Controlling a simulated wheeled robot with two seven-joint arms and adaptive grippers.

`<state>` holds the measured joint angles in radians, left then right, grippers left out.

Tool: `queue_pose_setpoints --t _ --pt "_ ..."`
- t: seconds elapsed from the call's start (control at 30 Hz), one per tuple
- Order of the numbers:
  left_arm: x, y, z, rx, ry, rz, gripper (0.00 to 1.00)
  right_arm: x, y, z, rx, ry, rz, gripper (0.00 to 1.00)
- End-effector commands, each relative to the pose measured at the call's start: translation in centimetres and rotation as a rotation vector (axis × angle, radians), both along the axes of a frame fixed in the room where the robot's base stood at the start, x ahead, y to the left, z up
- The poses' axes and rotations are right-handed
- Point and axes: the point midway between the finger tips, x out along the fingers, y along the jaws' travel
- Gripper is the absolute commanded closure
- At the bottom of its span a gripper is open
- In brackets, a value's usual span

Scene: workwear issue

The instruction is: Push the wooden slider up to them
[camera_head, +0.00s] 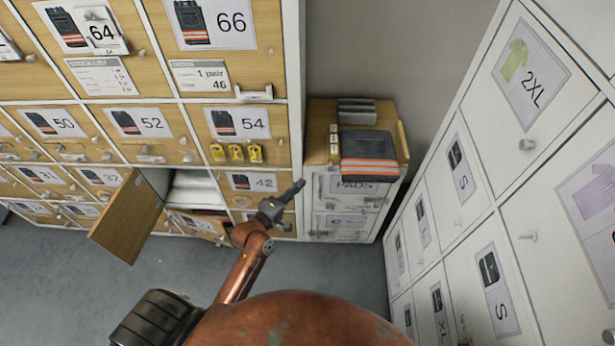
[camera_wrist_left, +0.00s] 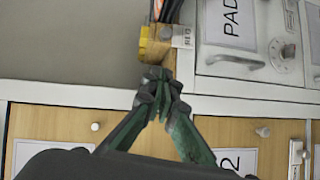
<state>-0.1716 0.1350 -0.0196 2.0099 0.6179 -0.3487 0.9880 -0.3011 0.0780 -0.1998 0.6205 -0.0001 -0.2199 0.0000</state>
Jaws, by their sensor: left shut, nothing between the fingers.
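Folded dark trousers with orange stripes (camera_head: 368,146) lie in a wooden tray (camera_head: 316,130) on top of the white cabinet marked PADS. In the left wrist view, the end of a wooden part with a yellow face (camera_wrist_left: 146,44) and a small white tag shows just beyond my fingertips. My left gripper (camera_head: 298,185) is shut and empty in front of the tray's left side. Whether its tips touch the wood is unclear. My right gripper is out of view.
A wooden locker door (camera_head: 127,217) hangs open at the left, showing white contents. White lockers (camera_head: 470,190) line the right side. A grey stack (camera_head: 357,111) lies at the tray's back.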

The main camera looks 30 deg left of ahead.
Motion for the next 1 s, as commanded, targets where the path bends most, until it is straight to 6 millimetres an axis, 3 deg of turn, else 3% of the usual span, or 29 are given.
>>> queue_pose_setpoints --t 0.27,0.47,1.0 --pt "-1.9 1.0 -0.1 -0.004 -0.001 0.003 1.0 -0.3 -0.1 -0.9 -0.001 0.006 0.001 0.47" --pt "-1.3 0.9 0.1 0.0 -0.001 -0.001 1.0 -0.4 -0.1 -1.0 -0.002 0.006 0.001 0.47" --pt "8.3 -1.6 -1.2 -0.004 0.0 -0.003 1.0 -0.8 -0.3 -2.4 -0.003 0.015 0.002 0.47"
